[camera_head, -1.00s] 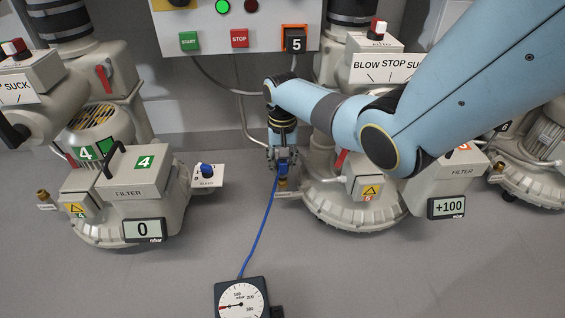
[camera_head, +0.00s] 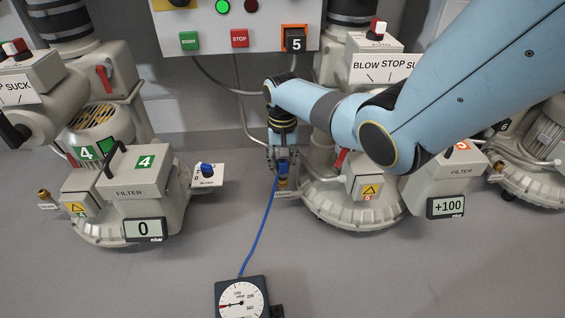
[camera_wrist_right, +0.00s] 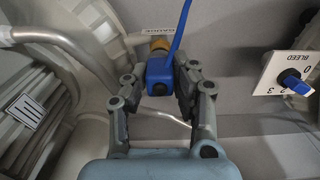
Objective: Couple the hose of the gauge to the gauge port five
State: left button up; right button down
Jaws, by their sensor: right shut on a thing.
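My right gripper (camera_head: 282,163) points down beside blower five and is shut on the blue hose end (camera_wrist_right: 159,72). In the right wrist view the blue hose end sits between the fingertips, right against the brass gauge port (camera_wrist_right: 159,43). In the head view the brass port (camera_head: 282,184) shows directly below the hose end. Whether the end is pushed fully onto the port cannot be told. The blue hose (camera_head: 258,234) runs down to the round dial gauge (camera_head: 241,298) at the bottom edge. My left gripper is not in view.
Blower four (camera_head: 132,205), with a filter box and a display of 0, stands at the left. Its bleed knob (camera_head: 207,169) sticks out right. The control box (camera_head: 235,25) is behind.

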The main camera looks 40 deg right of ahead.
jog(key=shift+f+b, duration=0.35)
jog(key=shift+f, duration=0.25)
dwell(0.4)
jog(key=c, duration=1)
grip_release()
notch_tip(320, 180, up, 12)
